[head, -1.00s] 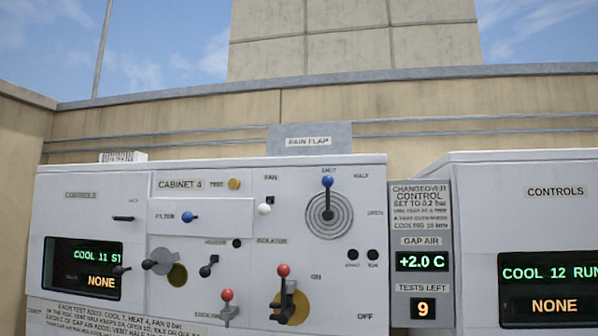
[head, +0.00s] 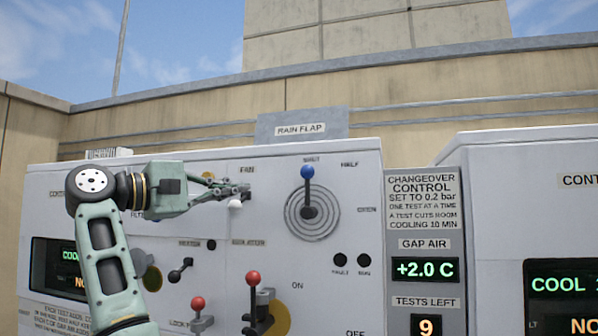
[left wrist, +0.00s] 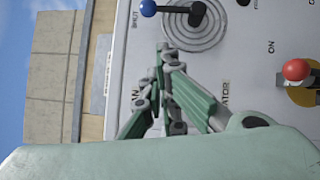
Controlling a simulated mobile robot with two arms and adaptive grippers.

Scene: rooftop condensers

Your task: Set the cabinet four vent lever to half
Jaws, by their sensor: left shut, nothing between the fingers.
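The vent lever with a blue knob (head: 308,172) is on the front of cabinet four (head: 355,185). It stands straight up, its knob at the SHUT label, over a grey ringed dial (head: 327,224); HALF is at the upper right and OPEN at the right. My left gripper (head: 247,190) is shut and empty, to the left of the dial, near the FAN label and apart from the lever. In the left wrist view my shut fingers (left wrist: 165,55) point toward the dial (left wrist: 190,38), and the blue knob (left wrist: 148,8) shows at the top edge. My right gripper is not in view.
A white-knobbed fan switch (head: 235,205) is just below my left fingers. Red-knobbed levers (head: 253,278) (head: 198,303) and a small black lever (head: 180,270) are lower on the panel. The changeover control panel (head: 424,240) is to the right, showing +2.0 C and 9.

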